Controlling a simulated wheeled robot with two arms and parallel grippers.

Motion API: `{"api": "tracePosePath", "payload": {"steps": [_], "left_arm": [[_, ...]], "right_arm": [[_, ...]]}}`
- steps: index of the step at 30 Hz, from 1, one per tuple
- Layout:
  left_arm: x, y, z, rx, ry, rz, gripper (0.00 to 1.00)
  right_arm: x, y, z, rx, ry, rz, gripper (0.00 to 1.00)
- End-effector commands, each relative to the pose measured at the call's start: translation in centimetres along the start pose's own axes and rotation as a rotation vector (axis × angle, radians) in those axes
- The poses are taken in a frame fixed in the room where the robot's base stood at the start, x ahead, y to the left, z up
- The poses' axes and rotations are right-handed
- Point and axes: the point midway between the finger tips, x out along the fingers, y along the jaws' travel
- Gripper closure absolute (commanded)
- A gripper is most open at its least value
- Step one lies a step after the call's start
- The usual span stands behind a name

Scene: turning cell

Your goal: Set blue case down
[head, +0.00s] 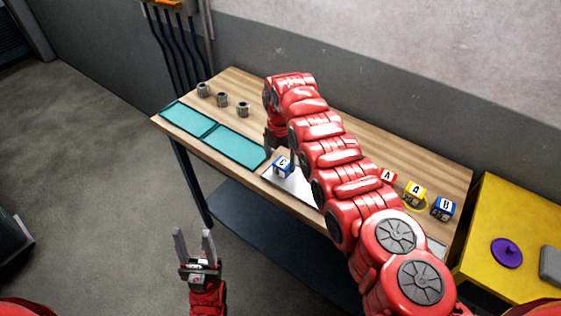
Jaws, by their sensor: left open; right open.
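A blue and white case marked "C" (282,166) sits at the left end of a pale plate (301,189) near the table's front edge. My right gripper (281,152) is open just above and behind this case; its fingertips are mostly hidden, so I cannot tell whether they touch it. Another blue case (443,208) stands at the table's right end. My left gripper (194,244) is open and empty, pointing up in front of the table, away from the cases.
A yellow case (415,193) and a red case (388,177) stand left of the right-hand blue case. Two teal trays (240,147) and several grey metal parts (222,99) are at the table's left. A yellow surface (505,210) bears a purple knobbed disc (507,253).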

Motion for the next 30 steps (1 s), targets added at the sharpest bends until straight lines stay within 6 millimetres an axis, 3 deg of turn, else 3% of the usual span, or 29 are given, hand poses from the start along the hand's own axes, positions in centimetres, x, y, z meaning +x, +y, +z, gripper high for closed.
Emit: {"api": "tracePosePath", "payload": {"steps": [1, 9, 13, 30], "left_arm": [[0.4, 0.0, -0.1, 0.000, 0.000, 0.000, 0.50], [-2.0, 0.1, 0.3, 0.000, 0.000, 0.000, 0.50], [-2.0, 0.1, 0.3, 0.000, 0.000, 0.000, 0.50], [-1.9, 0.1, 0.3, 0.000, 0.000, 0.000, 0.50]], "right_arm": [[-1.1, -0.2, 0.2, 0.002, -0.001, 0.001, 0.03], [-6.7, 0.0, 0.1, 0.001, -0.005, 0.003, 0.03], [-8.9, 0.1, 0.1, 0.000, -0.005, 0.003, 0.03], [-9.8, 0.0, 0.0, 0.000, 0.000, 0.000, 0.03]]}}
